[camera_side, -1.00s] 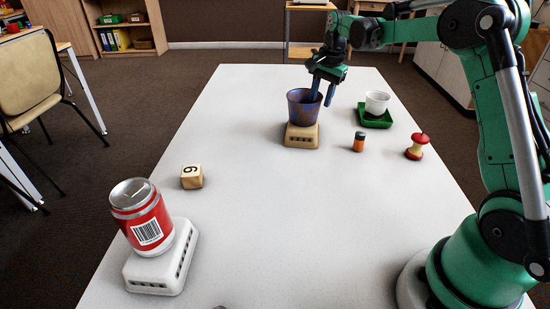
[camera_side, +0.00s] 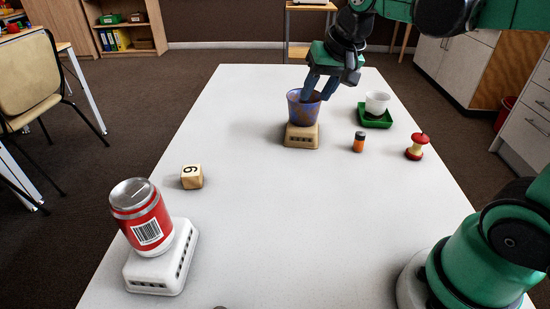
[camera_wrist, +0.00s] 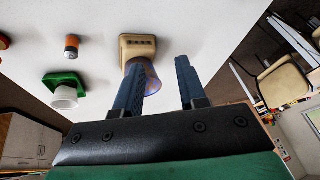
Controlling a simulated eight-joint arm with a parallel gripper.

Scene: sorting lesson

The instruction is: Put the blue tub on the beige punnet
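The blue tub (camera_side: 304,108), mottled with brown, stands upright on the beige punnet (camera_side: 301,141), a small slotted block towards the far part of the white table. My gripper (camera_side: 317,90) is above the tub, tilted, with its blue fingers apart and coming down at the tub's rim. In the wrist view, the gripper (camera_wrist: 158,85) shows its two fingers spread wide. The tub (camera_wrist: 151,76) is partly hidden behind the left finger, and the right finger stands clear of it. The punnet (camera_wrist: 138,46) is beyond it in that view.
A white cup (camera_side: 377,102) stands in a green tray (camera_side: 374,119) to the right. An orange battery-like cylinder (camera_side: 358,142) and an apple core (camera_side: 417,147) are nearby. A red can (camera_side: 142,217) stands on a white punnet (camera_side: 159,270) at front left, near a number cube (camera_side: 192,177). The table's middle is clear.

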